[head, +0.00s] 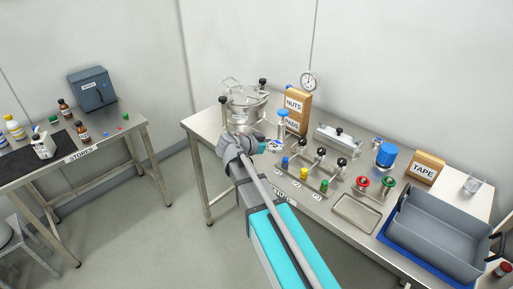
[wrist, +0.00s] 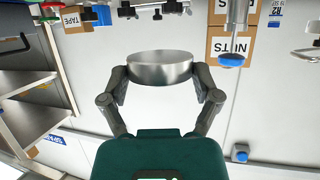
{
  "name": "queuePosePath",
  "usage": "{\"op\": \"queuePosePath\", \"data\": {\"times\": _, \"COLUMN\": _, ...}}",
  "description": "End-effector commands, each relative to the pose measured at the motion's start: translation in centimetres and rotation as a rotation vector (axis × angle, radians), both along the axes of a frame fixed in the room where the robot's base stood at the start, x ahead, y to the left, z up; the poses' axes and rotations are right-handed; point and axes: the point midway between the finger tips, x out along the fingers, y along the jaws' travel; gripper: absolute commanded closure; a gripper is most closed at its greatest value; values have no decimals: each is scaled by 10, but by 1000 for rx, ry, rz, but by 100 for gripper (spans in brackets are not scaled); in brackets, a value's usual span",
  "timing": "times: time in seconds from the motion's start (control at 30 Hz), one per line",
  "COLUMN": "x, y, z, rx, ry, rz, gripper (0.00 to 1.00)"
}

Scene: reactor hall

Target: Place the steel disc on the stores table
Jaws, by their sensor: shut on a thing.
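The steel disc (wrist: 160,66) is a short, shiny metal cylinder in the wrist view. My gripper (wrist: 161,82) is shut on it, with one finger at each side. In the head view my gripper (head: 262,146) is in front of the steel vessel, over the near part of the right-hand bench; I cannot clearly make out the disc there. The stores table (head: 112,143) is the steel table at the left of the head view, with a STORES label on its front edge. My gripper is well to the right of it.
The stores table holds bottles, a grey-blue box (head: 92,89), a black mat (head: 48,149) and small coloured bits. Its front right area is bare. Floor separates it from the right-hand bench (head: 205,127), which carries a vessel (head: 246,101), valves, cartons and a grey tub (head: 440,232).

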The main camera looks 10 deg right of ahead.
Motion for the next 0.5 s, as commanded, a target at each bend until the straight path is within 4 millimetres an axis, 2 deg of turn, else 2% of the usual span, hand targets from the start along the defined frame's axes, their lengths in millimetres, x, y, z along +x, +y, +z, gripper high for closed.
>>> {"op": "queuePosePath", "data": {"times": 0.03, "x": 13, "y": 3, "z": -7, "rx": -1, "ry": 0, "rz": 0, "gripper": 81}}
{"op": "queuePosePath", "data": {"times": 0.3, "x": 58, "y": 15, "z": -29, "rx": -1, "ry": 0, "rz": 0, "gripper": 81}}
{"op": "queuePosePath", "data": {"times": 0.5, "x": 76, "y": 20, "z": -47, "rx": -1, "ry": 0, "rz": 0, "gripper": 81}}
